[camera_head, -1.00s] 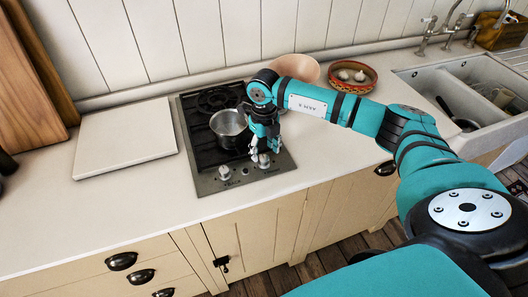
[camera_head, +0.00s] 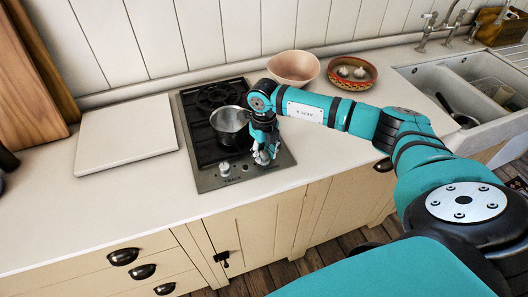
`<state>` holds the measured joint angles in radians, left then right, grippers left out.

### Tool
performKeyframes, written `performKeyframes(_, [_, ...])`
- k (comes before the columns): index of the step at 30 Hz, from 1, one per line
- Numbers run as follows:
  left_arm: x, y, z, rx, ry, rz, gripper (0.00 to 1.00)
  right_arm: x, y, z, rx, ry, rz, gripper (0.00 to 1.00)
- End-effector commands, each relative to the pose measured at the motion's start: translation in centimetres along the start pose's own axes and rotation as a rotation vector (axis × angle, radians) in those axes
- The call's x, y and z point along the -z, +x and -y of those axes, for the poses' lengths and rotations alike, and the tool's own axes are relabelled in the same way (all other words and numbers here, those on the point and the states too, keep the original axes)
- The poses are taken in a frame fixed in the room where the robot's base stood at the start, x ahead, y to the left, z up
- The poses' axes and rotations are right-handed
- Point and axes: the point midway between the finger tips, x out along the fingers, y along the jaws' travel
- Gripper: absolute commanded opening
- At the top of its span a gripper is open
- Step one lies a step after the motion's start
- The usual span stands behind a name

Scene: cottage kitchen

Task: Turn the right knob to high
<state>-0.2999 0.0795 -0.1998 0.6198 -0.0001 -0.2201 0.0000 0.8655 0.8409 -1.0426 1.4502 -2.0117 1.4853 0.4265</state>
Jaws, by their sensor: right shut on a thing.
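The hob (camera_head: 206,183) is a dark two-burner plate with a steel front strip, set in the pale worktop. Its left knob (camera_head: 225,169) stands free on the strip. The right knob (camera_head: 263,158) is mostly hidden by my right gripper (camera_head: 264,155), which points down over it with its fingers shut on it. The knob's pointer and setting are too small and covered to read. A steel pot (camera_head: 231,125) sits on the front burner, close beside the gripper. My left gripper is not in view.
A pale board (camera_head: 125,133) lies left of the hob. A pinkish bowl (camera_head: 294,68) and a patterned dish with garlic (camera_head: 352,72) stand behind my right arm. A sink (camera_head: 435,82) is at the right. The worktop front left is clear.

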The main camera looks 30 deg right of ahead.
Motion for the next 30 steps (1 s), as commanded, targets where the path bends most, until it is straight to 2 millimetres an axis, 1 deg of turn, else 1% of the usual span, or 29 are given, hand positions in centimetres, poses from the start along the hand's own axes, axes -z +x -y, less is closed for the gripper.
performKeyframes(8, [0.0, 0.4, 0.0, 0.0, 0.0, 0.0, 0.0, 0.0, 0.1, 0.1, 0.001, -0.026, 0.001, 0.0])
performKeyframes(14, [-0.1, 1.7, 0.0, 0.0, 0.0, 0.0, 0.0, -0.1, 0.2, 0.0, 0.0, -0.119, 0.003, 0.0])
performKeyframes(20, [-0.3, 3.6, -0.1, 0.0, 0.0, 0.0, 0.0, -0.1, 0.4, 0.1, 0.001, -0.28, 0.003, 0.0])
performKeyframes(30, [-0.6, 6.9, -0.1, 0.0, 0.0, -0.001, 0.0, -0.1, 0.4, 0.1, 0.002, -0.602, 0.003, 0.0])
